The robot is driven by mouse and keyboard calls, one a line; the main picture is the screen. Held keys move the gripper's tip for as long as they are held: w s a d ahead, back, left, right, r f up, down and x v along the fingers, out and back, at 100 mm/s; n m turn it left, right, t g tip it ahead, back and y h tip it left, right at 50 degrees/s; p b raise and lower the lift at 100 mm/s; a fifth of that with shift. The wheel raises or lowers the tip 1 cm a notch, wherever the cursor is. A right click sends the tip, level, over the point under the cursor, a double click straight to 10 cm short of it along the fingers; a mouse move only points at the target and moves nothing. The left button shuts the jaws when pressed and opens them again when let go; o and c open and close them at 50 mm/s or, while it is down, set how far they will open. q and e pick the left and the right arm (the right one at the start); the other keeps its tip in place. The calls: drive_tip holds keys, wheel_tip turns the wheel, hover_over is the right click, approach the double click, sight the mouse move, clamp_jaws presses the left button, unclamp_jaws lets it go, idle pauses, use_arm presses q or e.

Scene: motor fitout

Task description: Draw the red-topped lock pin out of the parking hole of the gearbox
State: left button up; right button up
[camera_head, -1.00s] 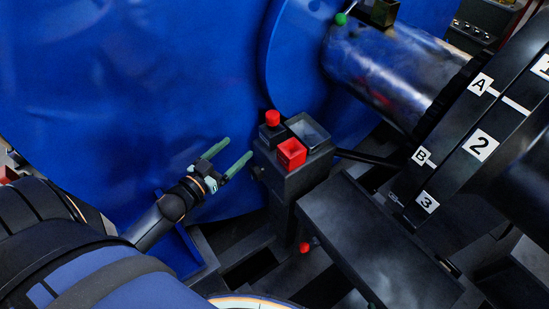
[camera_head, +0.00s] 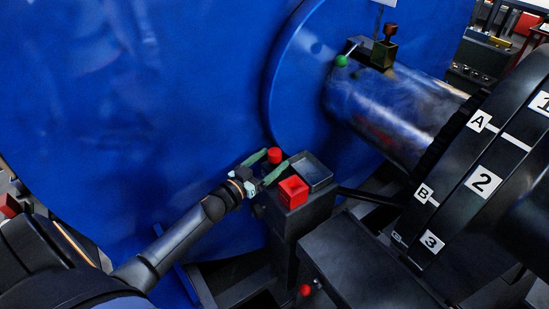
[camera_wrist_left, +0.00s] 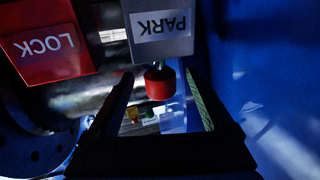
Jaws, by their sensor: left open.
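The red-topped lock pin (camera_head: 274,155) stands at the back left of the dark gearbox pedestal in the head view. In the left wrist view its red cap (camera_wrist_left: 160,84) sticks out of a grey block labelled PARK (camera_wrist_left: 160,32), which appears upside down. My left gripper (camera_head: 278,158) is open, with its green fingers on either side of the cap. In the left wrist view the fingers (camera_wrist_left: 159,82) flank the cap with a visible gap on both sides. The pin's shaft is mostly hidden inside the block. My right gripper is not in view.
A red LOCK block (camera_head: 293,191) sits close beside the pin; it also shows in the left wrist view (camera_wrist_left: 45,50). The large blue housing (camera_head: 150,100) rises directly behind my arm. A numbered black wheel (camera_head: 450,190) stands at right.

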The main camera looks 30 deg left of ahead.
use_arm(q)
drive_tip(key=shift+w+d, duration=0.15)
drive_tip(key=shift+w, duration=0.85)
drive_tip(key=shift+c, duration=0.4)
clamp_jaws()
